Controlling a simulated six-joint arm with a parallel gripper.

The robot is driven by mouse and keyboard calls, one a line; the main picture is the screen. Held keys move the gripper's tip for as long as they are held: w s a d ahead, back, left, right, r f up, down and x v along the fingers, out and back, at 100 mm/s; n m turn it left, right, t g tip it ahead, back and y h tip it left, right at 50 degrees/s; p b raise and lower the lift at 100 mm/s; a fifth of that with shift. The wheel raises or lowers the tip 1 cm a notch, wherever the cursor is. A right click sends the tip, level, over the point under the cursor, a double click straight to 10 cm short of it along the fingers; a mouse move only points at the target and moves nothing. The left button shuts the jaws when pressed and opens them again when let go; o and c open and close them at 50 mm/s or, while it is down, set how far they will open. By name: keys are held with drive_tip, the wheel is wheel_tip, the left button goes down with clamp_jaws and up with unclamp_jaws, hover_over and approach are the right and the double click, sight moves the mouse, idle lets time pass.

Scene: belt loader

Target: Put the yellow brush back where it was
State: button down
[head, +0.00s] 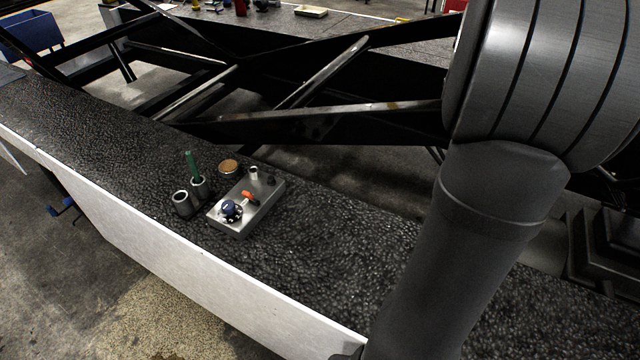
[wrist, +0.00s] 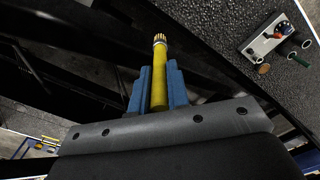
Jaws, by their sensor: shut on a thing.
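The yellow brush (wrist: 159,88), with a pale ferrule and tan bristle tip, is held between the blue fingers of my gripper (wrist: 160,95) in the wrist view. The fingers are shut on its handle, and the bristles point away from the wrist. Neither the brush nor my gripper shows in the head view. The left cup (head: 182,206) looks empty. The right cup (head: 199,190) holds a green stick (head: 191,163).
A grey block (head: 262,210) beside the cups bears a blue knob (head: 230,208), an orange piece (head: 249,197) and small fittings. A copper-coloured disc (head: 229,168) lies behind the cups. The belt (head: 330,238) is clear to the right. A white side panel (head: 190,268) edges it.

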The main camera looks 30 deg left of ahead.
drive_tip(key=w+a+f+n, duration=0.1)
drive_tip(key=a+f+n, duration=0.15)
drive_tip(key=a, duration=0.75)
drive_tip(key=w+a+f+n, duration=0.1)
drive_tip(key=a+f, duration=0.2)
drive_tip(key=a, duration=0.7)
drive_tip(key=s+a+f+n, duration=0.1)
drive_tip(key=s+a+f, duration=0.25)
drive_tip(key=a, duration=0.65)
drive_tip(key=s+a+f+n, duration=0.2)
drive_tip(key=a+f, duration=0.2)
drive_tip(key=a, duration=0.5)
drive_tip(key=s+a+f+n, duration=0.2)
drive_tip(key=s+a+f, duration=0.5)
drive_tip(key=s+a, duration=0.5)
drive_tip(key=s+a+f+n, duration=0.2)
drive_tip(key=s+a+f, duration=0.4)
drive_tip(key=s+a, duration=0.6)
wheel_tip(320, 180, down, 11)
drive_tip(key=shift+s+d+r, duration=0.15)
drive_tip(key=shift+s+r, duration=0.05)
drive_tip(key=shift+n, duration=0.25)
